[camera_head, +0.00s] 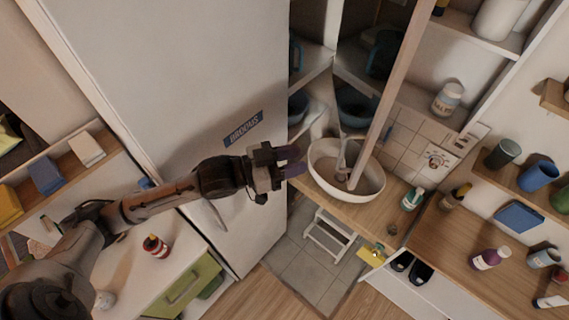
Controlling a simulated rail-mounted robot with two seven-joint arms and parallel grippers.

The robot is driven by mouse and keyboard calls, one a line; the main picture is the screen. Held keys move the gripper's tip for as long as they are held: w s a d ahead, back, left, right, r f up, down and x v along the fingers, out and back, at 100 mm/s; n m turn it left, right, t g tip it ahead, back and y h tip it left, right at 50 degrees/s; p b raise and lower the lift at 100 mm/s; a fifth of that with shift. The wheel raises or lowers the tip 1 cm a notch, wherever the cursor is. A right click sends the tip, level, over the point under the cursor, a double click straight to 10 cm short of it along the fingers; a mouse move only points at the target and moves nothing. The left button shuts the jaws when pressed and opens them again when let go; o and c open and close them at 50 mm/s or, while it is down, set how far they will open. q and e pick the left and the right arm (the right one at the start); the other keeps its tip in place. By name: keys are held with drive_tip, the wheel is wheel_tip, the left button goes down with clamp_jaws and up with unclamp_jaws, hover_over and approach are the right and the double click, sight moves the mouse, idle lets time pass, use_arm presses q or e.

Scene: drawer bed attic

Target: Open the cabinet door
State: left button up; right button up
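A cabinet with open shelves (313,62) stands in the upper middle, right of a tall white panel (190,60) with a blue label. A tall door-like panel with a wooden edge (397,75) stands swung out over the white basin (325,178). Its dark, glassy face (365,75) shows what look like reflections of the shelf contents. I cannot tell for certain that this is the cabinet's door. My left gripper (293,162) is in front of the white panel's right edge, left of the basin. Its fingers are apart with nothing seen between them. My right gripper is out of view.
A white step stool (329,234) is on the tiled floor below the basin. A wooden counter (440,255) with bottles is at right, under shelves with cups. A low green-fronted unit (185,285) is at lower left. The floor in the middle is mostly clear.

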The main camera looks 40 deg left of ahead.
use_arm(q)
drive_tip(key=shift+v, duration=1.05)
drive_tip(key=s+a+f+g+y, duration=0.25)
drive_tip(key=a+f+y, duration=0.55)
drive_tip(key=y, duration=0.4)
drive_tip(key=s+d+f+n+g+p, duration=0.2)
drive_tip(key=s+d+f+g+p, duration=0.1)
drive_tip(key=s, duration=0.7)
drive_tip(key=s+d+f+n+g+h+p, duration=0.1)
drive_tip(key=s+d+f+n+g+p, duration=0.2)
drive_tip(key=s+f, duration=0.4)
drive_tip(key=s+d+g+p, duration=0.1)
drive_tip(key=s+d+g, duration=0.1)
drive_tip(key=s, duration=0.2)
drive_tip(key=shift+s+d, duration=0.2)
drive_tip(key=shift+d, duration=0.15)
